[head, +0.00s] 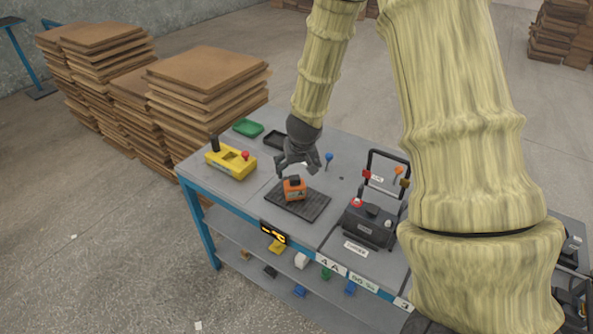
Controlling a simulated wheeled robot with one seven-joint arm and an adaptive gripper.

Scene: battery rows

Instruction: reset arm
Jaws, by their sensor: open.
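My gripper (303,166) is at the end of my arm, over the workbench in the head view. It is open, with its fingers spread just above an orange battery-like block (294,189). The block stands on a black ribbed mat (315,206) on the grey tabletop. Nothing shows between the fingers, though I cannot tell exactly how far they are from the block's top. My upper arm covers the right part of the bench.
A yellow device (232,163) with a red knob stands left of the mat. A black device (364,224) with a tall handle stands right. Green (248,127) and black trays lie behind. Cardboard stacks (205,85) stand beyond the bench. Open floor lies at front left.

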